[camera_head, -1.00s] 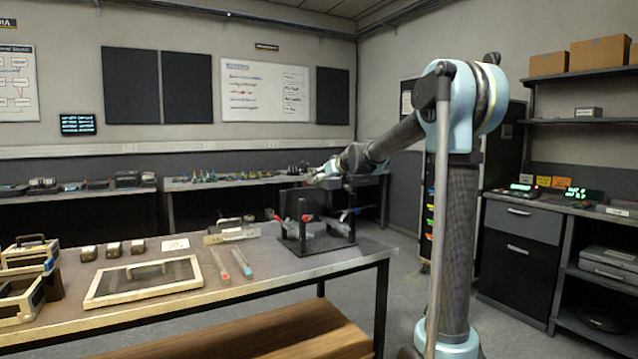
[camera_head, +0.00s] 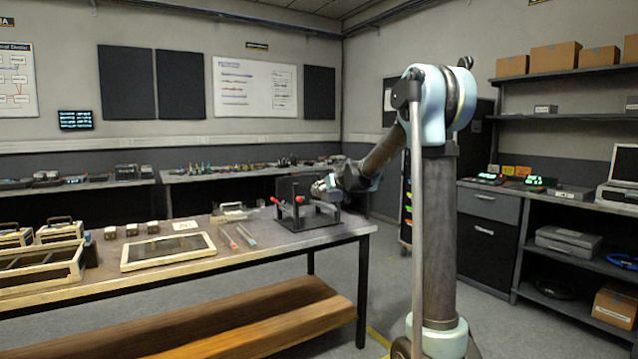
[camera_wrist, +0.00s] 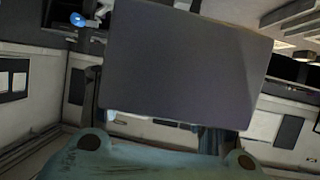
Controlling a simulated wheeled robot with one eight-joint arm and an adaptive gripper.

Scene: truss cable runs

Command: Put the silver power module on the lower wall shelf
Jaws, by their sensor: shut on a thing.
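My gripper (camera_head: 325,188) is above the far right end of the workbench, close to a dark stand with red-handled clamps, and small in the head view. In the wrist view a plain grey block (camera_wrist: 185,62), which looks like the silver power module, fills the space in front of the teal gripper body (camera_wrist: 150,160). My gripper is shut on it; the block hides most of the fingers. The lower wall shelf (camera_head: 575,116) is at the right of the head view, well away from my gripper. It holds a small grey box (camera_head: 545,109), with clear board beside it.
The upper wall shelf (camera_head: 570,72) carries several cardboard boxes. Below, a counter (camera_head: 490,187) holds lit devices and a laptop. The workbench (camera_head: 190,260) bears frames, small modules and the clamp stand (camera_head: 305,222). Open floor lies between bench and counter.

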